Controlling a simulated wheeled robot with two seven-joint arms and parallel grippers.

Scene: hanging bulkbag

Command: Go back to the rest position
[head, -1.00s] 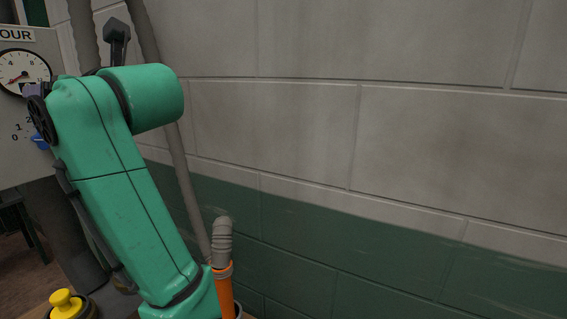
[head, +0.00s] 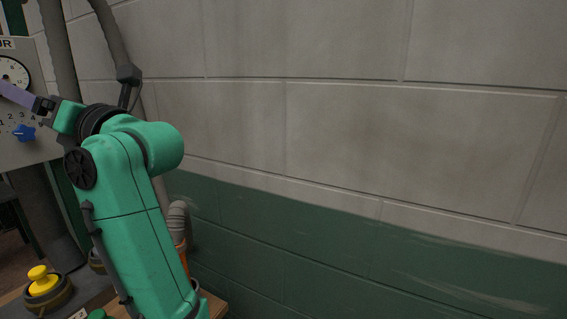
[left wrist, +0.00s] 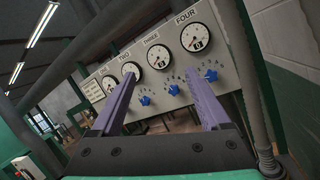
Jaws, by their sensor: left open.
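My left gripper (left wrist: 162,112) shows in the left wrist view with its two purple fingers apart and nothing between them. It faces a grey panel (left wrist: 235,62) with several round dials and blue knobs, and I see no contact with it. In the head view my green left arm fills the left side, and a purple finger (head: 16,94) shows at the left edge in front of the panel (head: 40,142). A blue knob (head: 24,132) shows just below that finger. My right gripper is in neither view.
A yellow button (head: 40,280) stands at the lower left. A grey hose end (head: 178,217) on an orange pipe is close behind my left arm. A grey and green block wall (head: 400,130) fills the right side. Green posts flank the panel.

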